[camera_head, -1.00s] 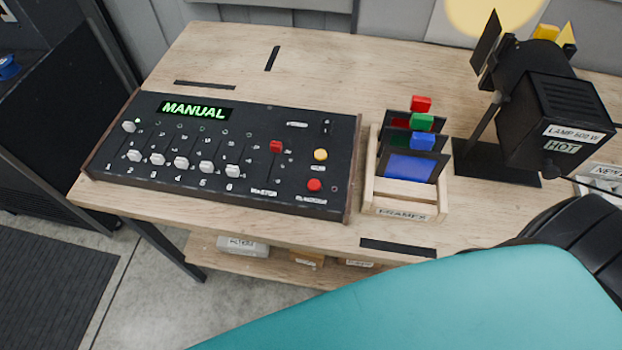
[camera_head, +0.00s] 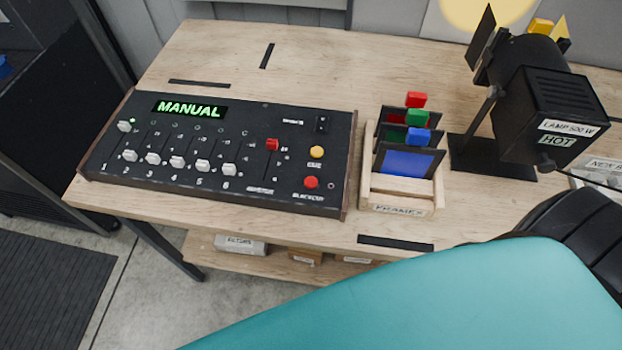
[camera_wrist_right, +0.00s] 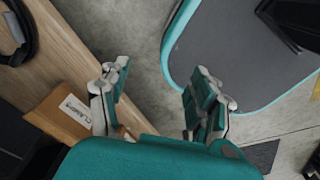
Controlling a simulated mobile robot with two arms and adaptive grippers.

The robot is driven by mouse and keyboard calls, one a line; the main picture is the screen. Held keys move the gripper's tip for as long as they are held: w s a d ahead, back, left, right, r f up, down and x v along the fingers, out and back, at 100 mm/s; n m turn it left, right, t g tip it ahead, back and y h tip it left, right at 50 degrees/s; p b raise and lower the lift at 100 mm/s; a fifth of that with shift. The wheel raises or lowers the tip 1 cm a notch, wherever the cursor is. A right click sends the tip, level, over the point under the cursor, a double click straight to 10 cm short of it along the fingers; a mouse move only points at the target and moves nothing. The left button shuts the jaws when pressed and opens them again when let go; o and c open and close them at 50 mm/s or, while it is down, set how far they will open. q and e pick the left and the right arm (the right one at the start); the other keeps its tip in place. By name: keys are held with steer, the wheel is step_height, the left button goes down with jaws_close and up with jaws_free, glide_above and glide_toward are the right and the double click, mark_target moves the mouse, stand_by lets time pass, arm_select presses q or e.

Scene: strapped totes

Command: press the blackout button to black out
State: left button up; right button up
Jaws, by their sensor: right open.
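The red blackout button (camera_head: 311,182) sits at the lower right of a black control console (camera_head: 245,193), above a label that reads BLACKOUT. A yellow button (camera_head: 317,152) is just above it. The console's green display (camera_head: 189,109) reads MANUAL. Nothing touches the red button or covers it. My right gripper (camera_wrist_right: 162,75) is open and empty in the right wrist view, over the floor beside a wooden edge. The console is not seen in that view. Neither gripper shows in the head view.
A wooden rack (camera_head: 402,200) of coloured frames stands right of the console. A black lamp (camera_head: 550,105) labelled HOT stands beyond it. Bare tabletop (camera_head: 330,65) lies behind the console. In the wrist view, a box labelled CLAMPS (camera_wrist_right: 62,112) sits near the gripper.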

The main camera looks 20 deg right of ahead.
jaws_close()
steer(key=shift+d, duration=0.1)
stand_by(1.2)
